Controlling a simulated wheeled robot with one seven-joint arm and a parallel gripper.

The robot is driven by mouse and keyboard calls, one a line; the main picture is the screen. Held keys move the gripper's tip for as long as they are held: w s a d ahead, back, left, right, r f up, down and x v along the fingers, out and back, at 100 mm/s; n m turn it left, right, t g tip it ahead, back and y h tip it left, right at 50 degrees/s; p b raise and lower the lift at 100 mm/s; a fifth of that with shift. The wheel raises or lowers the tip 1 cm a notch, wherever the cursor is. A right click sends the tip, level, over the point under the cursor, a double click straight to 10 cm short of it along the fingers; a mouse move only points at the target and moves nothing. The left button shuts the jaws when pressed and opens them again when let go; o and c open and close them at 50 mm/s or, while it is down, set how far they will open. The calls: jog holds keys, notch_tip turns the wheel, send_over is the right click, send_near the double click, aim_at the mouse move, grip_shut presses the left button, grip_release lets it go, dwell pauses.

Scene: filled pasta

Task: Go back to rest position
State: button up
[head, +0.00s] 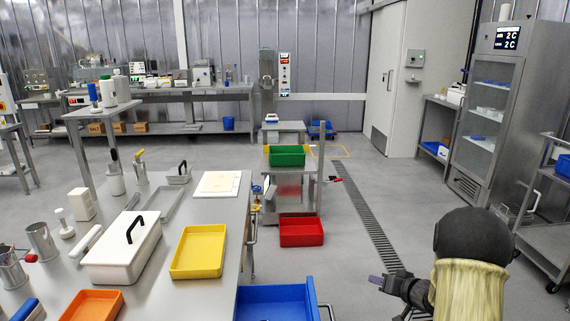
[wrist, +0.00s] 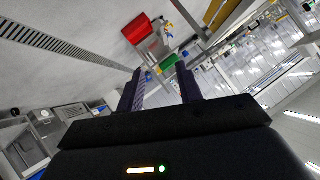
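My gripper (head: 380,282) is at the lower right in the head view, over the grey floor and to the right of the steel table. My own arm behind it fills the lower right corner. In the wrist view my gripper (wrist: 158,82) shows two dark fingers standing apart with nothing between them. It is open and empty, and touches nothing that I can see.
A steel table (head: 215,211) with a yellow tray (head: 199,251) and a white lidded box (head: 122,248) stands at left. A blue bin (head: 277,303) is at its right end. A red bin (head: 301,232) sits on the floor beyond. The floor around the drain (head: 372,227) is clear.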

jog(key=s+a+r+n+g+h, duration=0.1)
jog(key=s+a+r+g+h, duration=0.2)
jog(key=s, duration=0.6)
jog(key=s+a+r+g, duration=0.1)
jog(key=s+a+g, duration=0.1)
jog(key=s+a, duration=0.55)
jog(key=s+a+r+n+g+h, duration=0.1)
jog(key=s+a+r+g+h, duration=0.15)
jog(key=s, duration=0.85)
notch_tip(320, 180, up, 17)
jog(key=p, duration=1.8)
jog(key=shift+w+g+y, duration=0.2)
jog(key=shift+g+y, duration=0.15)
jog(key=shift+y, duration=0.1)
jog(key=shift+w, duration=0.15)
